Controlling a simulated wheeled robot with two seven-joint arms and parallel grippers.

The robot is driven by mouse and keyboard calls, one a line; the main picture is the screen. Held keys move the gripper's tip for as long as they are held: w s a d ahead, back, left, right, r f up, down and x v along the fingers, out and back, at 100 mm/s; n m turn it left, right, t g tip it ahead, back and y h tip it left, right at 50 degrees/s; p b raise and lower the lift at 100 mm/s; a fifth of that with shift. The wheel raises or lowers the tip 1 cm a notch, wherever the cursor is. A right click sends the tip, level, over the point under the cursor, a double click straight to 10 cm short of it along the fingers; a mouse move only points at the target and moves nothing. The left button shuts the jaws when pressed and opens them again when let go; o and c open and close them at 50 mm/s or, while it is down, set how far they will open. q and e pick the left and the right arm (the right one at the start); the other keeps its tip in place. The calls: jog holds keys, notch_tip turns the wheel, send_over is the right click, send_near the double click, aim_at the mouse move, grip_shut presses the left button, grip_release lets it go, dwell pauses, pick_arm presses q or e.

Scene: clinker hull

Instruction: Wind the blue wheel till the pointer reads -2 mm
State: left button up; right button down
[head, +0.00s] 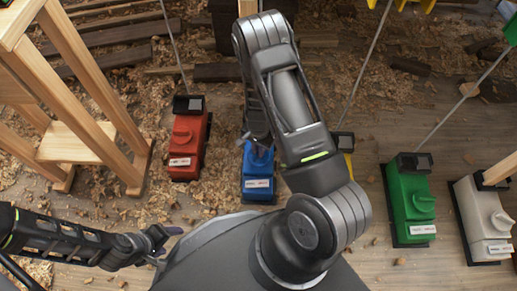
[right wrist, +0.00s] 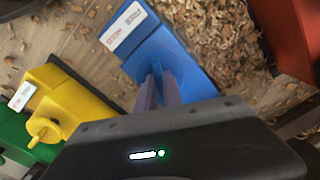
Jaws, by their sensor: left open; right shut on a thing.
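The blue unit (head: 258,188) stands on the floor near the middle of the head view, with a white label on its near end. It also shows in the right wrist view (right wrist: 190,48). My left gripper (head: 168,245) is open and empty, low on the left, apart from the units.
A red unit (head: 187,142) stands left of the blue one. A yellow unit (right wrist: 62,105), a green unit (head: 410,203) and a white unit (head: 484,218) stand to the right. A wooden trestle (head: 85,120) is at left. Thin rods rise behind units. Shavings litter the floor.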

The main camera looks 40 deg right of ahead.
dwell(0.3)
jog(key=c, duration=1.5)
grip_release()
jog(key=shift+r, duration=0.1)
notch_tip(320, 180, up, 8)
jog(key=p, duration=0.3)
jog(key=shift+f, duration=0.2)
